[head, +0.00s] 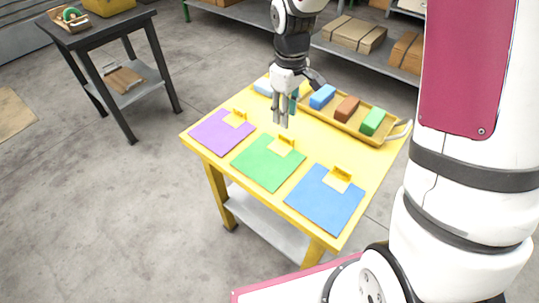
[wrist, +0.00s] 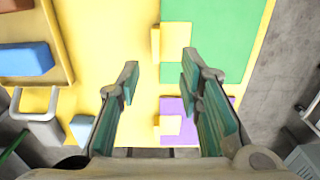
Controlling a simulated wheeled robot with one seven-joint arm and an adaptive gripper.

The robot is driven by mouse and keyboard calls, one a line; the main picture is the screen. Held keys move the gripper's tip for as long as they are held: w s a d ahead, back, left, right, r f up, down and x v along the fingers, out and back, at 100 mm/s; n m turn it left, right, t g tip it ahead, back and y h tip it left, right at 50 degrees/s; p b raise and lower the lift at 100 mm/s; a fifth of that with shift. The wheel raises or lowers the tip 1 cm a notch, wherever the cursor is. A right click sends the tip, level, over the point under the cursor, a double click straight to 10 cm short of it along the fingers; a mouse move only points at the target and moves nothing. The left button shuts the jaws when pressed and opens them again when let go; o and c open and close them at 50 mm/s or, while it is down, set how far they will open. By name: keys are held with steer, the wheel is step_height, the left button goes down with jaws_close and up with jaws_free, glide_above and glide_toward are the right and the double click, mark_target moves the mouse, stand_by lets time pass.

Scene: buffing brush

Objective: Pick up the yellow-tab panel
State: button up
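Three flat panels lie on the yellow table (head: 300,207): purple (head: 220,133), green (head: 268,163) and blue (head: 325,200). Each has a raised yellow tab at its far edge, so the colour of the tab does not single one out. My gripper (head: 283,123) is open and empty, pointing down above the table near the green panel's tab (head: 285,141). In the wrist view, the green panel (wrist: 213,35) and its tab (wrist: 156,42) lie beyond the open fingertips (wrist: 159,72). The purple panel (wrist: 171,105) and its tab (wrist: 170,125) show between the fingers, partly hidden by the right one.
A yellow tray (head: 352,127) behind the panels holds blue (head: 322,97), brown (head: 347,108) and green (head: 373,121) blocks and has a pale handle (head: 401,131). A light blue object (head: 262,87) lies at the table's far corner. A dark side table (head: 100,33) stands left.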

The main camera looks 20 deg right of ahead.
mark_target(287, 136)
step_height(287, 136, down, 4)
steer(key=shift+r, duration=0.2)
steer(key=f, duration=0.1)
steer(key=f+b, duration=0.1)
steer(key=f, duration=0.1)
steer(key=f+b, duration=0.1)
steer(key=f, duration=0.1)
steer(key=shift+w+d+f, duration=0.1)
steer(key=shift+w+d, duration=0.1)
steer(key=shift+d, duration=0.05)
jaws_close()
